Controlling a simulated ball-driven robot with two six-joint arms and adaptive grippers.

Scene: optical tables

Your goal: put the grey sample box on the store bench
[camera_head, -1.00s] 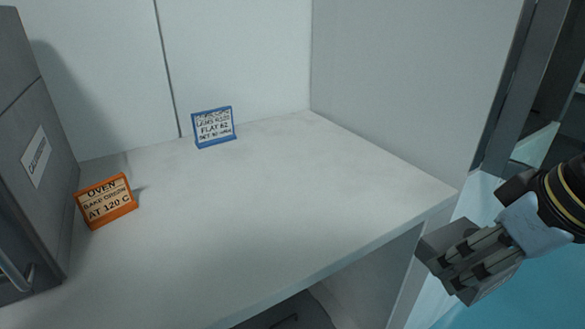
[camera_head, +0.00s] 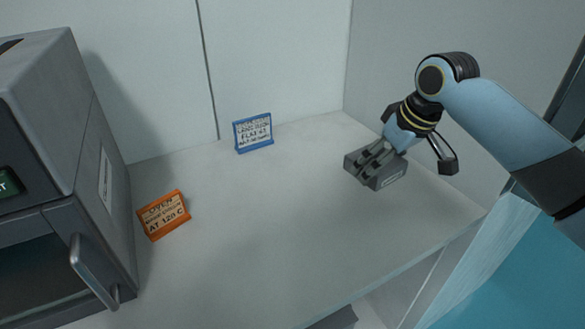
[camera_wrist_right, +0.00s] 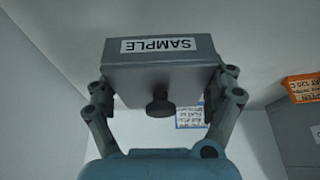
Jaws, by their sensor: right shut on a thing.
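The grey sample box (camera_head: 378,170) is over the right part of a white bench top (camera_head: 270,225) in the head view. I cannot tell whether its underside touches the bench. In the right wrist view the box (camera_wrist_right: 165,70) shows a white label reading SAMPLE, upside down, and a dark round knob. My right gripper (camera_head: 374,154) is shut on the box, with a finger at each side of it. Its arm comes in from the right. No sign in view names the bench as the store bench. My left gripper is not in view.
A grey oven (camera_head: 70,170) with a handle stands at the left. An orange sign (camera_head: 164,214) about the oven stands beside it. A blue sign (camera_head: 253,132) stands near the back wall. A side wall (camera_head: 430,40) bounds the right. The bench's middle is clear.

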